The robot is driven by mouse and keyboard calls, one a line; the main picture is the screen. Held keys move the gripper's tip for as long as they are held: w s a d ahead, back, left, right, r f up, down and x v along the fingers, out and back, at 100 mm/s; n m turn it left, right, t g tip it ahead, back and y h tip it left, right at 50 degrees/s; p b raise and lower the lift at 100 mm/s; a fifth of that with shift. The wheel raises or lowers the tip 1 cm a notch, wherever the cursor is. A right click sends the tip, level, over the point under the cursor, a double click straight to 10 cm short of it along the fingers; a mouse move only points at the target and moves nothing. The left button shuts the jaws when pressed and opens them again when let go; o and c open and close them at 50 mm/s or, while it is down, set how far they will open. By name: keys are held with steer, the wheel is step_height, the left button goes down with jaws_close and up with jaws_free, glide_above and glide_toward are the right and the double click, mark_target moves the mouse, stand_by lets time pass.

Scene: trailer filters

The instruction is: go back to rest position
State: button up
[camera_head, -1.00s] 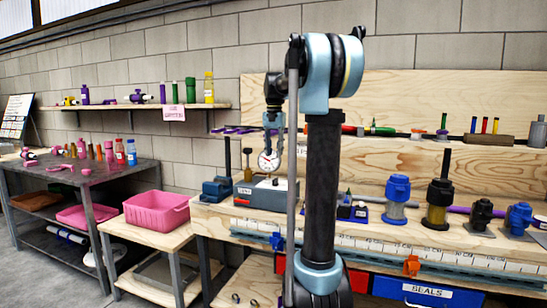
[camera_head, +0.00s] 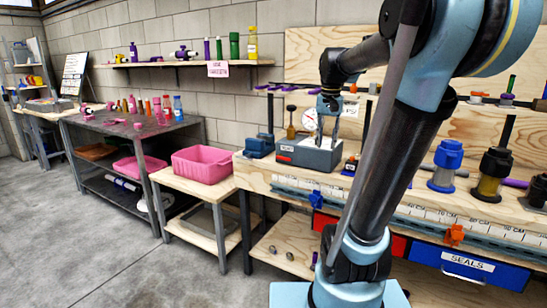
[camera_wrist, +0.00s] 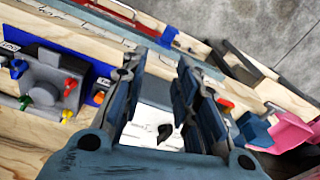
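My gripper (camera_head: 329,112) hangs from my bent arm over the workbench, close to a round white dial gauge and a grey test device (camera_head: 308,152). In the wrist view my gripper (camera_wrist: 160,62) has its two fingers clearly apart. A white surface with a black mark (camera_wrist: 152,122) shows between and beyond them, and nothing appears clamped.
The workbench (camera_head: 250,172) carries blue and black fittings (camera_head: 447,165) to the right. A pink bin (camera_head: 203,164) stands on a low table at left. A dark table (camera_head: 130,128) holds bottles. A wall shelf (camera_head: 190,64) hangs behind. Open floor (camera_head: 60,230) lies at left.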

steer(key=s+f+n+t, duration=0.1)
steer(key=s+f+n, duration=0.2)
steer(key=s+f, duration=1.7)
steer(key=shift+f+n, duration=0.3)
steer(key=shift+f, duration=0.6)
